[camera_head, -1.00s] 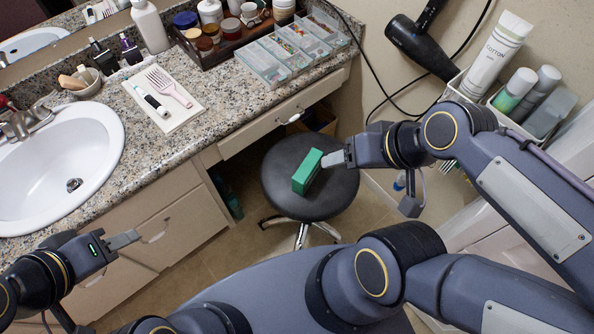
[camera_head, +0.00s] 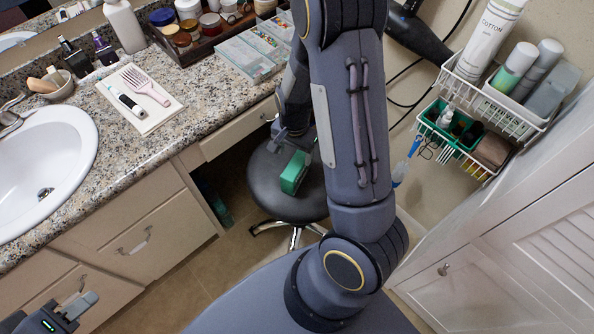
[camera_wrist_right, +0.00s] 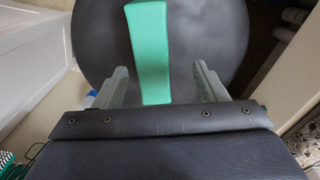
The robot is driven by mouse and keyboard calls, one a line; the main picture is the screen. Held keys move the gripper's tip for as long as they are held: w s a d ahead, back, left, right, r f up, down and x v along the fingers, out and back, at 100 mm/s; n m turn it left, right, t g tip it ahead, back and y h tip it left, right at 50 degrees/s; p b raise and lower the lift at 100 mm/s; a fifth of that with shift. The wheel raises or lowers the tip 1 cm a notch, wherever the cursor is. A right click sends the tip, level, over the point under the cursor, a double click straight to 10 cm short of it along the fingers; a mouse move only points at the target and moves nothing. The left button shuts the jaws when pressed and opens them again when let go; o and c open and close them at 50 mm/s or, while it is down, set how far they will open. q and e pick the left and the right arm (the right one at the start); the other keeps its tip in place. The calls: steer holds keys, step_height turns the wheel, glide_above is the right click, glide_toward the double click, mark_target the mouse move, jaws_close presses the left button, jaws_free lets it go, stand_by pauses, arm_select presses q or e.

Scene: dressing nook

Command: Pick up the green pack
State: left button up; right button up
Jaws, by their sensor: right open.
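In the right wrist view the pack (camera_wrist_right: 150,50) lies between the two fingers of my right gripper (camera_wrist_right: 160,82), with gaps on both sides. The right gripper is open and holds nothing. In the head view my right gripper (camera_head: 289,138) is just behind the pack, partly hidden by my right arm. My left gripper (camera_head: 76,304) is at the lower left, far from the pack; its finger gap is unclear.
The granite counter (camera_head: 185,120) with a sink (camera_head: 40,170) runs along the left. A tray (camera_head: 205,40) of jars stands at the back. White wire baskets (camera_head: 500,110) hang on the right wall, above a white cabinet (camera_head: 500,250).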

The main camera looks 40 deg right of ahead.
mark_target(297, 169)
steer(key=f, duration=0.5)
steer(key=s+f+b, duration=0.1)
steer(key=f, duration=0.2)
steer(key=shift+d, duration=0.15)
steer(key=shift+c, duration=0.2)
steer(key=shift+w, duration=0.1)
steer(key=c, duration=1.2)
